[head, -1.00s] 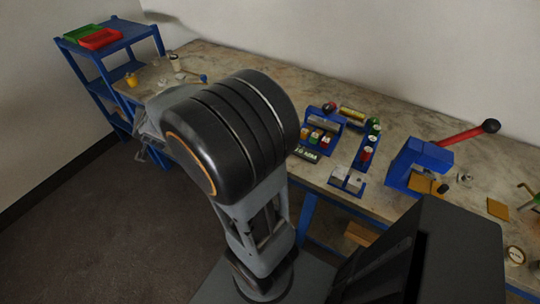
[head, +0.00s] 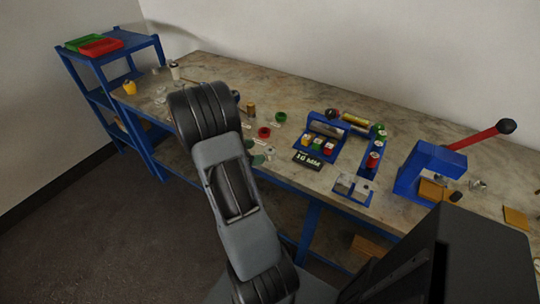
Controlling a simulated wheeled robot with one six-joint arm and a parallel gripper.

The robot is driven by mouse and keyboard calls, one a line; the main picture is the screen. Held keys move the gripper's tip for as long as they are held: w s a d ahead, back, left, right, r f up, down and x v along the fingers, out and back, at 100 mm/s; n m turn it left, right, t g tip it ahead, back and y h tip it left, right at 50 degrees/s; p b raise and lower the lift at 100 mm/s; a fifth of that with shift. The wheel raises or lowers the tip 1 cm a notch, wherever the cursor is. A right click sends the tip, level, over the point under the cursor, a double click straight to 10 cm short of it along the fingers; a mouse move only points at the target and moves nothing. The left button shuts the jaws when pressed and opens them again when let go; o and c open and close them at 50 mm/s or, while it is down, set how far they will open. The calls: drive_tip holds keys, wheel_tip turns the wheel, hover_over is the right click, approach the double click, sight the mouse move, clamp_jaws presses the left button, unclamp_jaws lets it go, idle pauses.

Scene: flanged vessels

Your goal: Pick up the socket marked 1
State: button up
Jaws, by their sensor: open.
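A blue rack (head: 325,125) on the workbench holds a short row of small blocks or sockets with yellow, red and green faces. My arm rises at the centre left of the head view, left of the rack. My gripper is hidden behind the arm.
A blue strip (head: 368,172) with coloured cylinders stands right of the rack. A blue holder with pale blocks (head: 352,190) sits at the bench's front edge. A blue press (head: 425,172) with a red lever is farther right. Red (head: 264,132) and green rings lie left of the rack.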

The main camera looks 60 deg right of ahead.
sight(267, 151)
drive_tip(key=shift+x, duration=3.55)
drive_tip(key=c, duration=1.2)
